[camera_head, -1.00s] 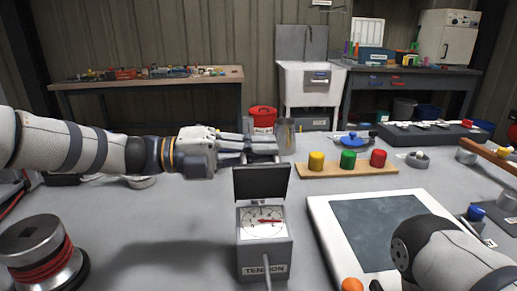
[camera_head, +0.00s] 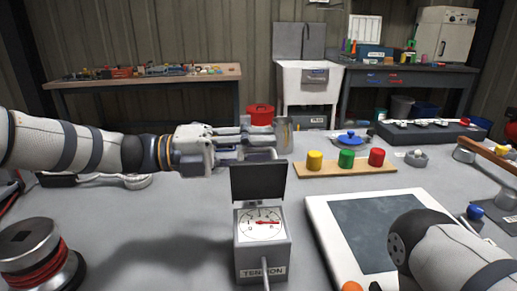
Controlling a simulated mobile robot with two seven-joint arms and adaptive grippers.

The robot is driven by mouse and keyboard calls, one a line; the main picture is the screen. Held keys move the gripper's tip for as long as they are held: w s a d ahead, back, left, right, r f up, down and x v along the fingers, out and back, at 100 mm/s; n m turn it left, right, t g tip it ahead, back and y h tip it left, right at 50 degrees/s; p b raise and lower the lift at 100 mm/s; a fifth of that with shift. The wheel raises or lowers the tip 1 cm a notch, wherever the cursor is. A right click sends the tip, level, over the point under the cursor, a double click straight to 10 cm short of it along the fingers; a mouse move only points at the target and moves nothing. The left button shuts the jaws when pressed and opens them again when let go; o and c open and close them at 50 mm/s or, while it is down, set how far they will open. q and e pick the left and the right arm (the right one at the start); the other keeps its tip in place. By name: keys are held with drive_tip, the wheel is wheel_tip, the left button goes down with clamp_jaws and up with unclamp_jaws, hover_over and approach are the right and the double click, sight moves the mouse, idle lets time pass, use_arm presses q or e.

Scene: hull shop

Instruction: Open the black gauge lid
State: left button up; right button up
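The gauge box (camera_head: 263,258), labelled "TENSION", stands on the grey bench at the centre front. Its white dial (camera_head: 260,224) with a red needle is uncovered. The black gauge lid (camera_head: 258,183) stands raised, nearly upright, at the back of the box. My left gripper (camera_head: 278,140) reaches in from the left, just behind and above the lid's top edge. Its fingers look spread apart, with no object visible between them. I cannot tell whether it touches the lid. My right arm (camera_head: 450,255) shows at the lower right, but its gripper is out of view.
A wooden board (camera_head: 345,170) with yellow, green and red knobs lies behind and right of the gauge. A white-framed dark panel (camera_head: 370,235) lies to its right. A spool with red winding (camera_head: 40,262) stands at the front left. Bare bench lies left of the gauge.

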use_arm(q)
drive_tip(key=a, duration=1.2)
drive_tip(key=shift+f, duration=0.15)
